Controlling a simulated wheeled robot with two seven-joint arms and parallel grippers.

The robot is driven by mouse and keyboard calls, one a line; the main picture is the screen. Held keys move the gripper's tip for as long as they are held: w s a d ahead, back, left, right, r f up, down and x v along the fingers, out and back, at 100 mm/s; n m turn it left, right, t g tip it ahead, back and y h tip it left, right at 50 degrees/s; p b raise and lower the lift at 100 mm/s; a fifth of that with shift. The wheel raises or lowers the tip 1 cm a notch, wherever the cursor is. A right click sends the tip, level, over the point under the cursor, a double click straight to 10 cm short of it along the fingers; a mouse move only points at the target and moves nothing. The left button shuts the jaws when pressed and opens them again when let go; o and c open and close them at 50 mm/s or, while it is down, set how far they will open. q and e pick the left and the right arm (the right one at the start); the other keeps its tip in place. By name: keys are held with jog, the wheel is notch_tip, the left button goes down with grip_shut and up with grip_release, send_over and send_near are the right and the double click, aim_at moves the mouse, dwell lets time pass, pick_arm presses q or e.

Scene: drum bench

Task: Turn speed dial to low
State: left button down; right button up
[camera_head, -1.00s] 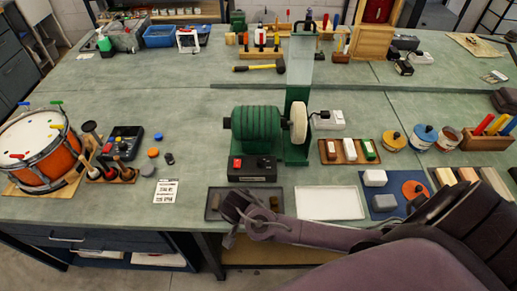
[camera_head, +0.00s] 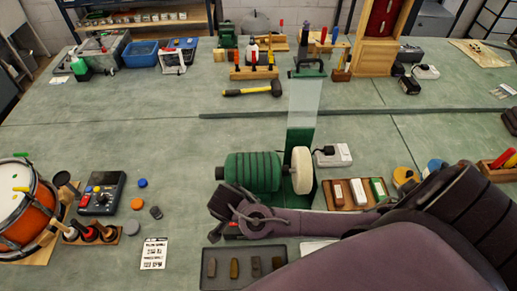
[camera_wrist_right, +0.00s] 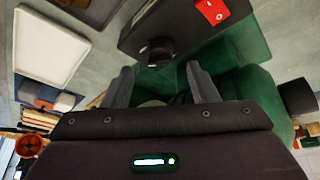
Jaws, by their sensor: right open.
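The speed dial (camera_wrist_right: 158,50) is a dark round knob on the face of a black control box (camera_wrist_right: 180,30) in the right wrist view. A red switch (camera_wrist_right: 212,11) sits on the same box. The dial's pointer setting cannot be read. My right gripper (camera_wrist_right: 161,82) is open and empty, its two grey fingers pointing toward the dial, which appears between and just beyond the tips. In the head view my right gripper (camera_head: 222,205) covers most of the box, in front of the green motor drum (camera_head: 252,172). My left gripper is not in view.
A white wheel (camera_head: 301,170) is beside the drum. A dark tray (camera_head: 208,272) with several small blocks lies nearer me. A wooden tray of bars (camera_head: 343,206) is to the right. The bench left of the drum has free room around a printed card (camera_head: 154,253).

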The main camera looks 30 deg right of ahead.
jog(key=x, duration=0.4)
jog(key=shift+p, duration=0.4)
jog(key=shift+x, duration=0.9)
jog(key=c, duration=0.9)
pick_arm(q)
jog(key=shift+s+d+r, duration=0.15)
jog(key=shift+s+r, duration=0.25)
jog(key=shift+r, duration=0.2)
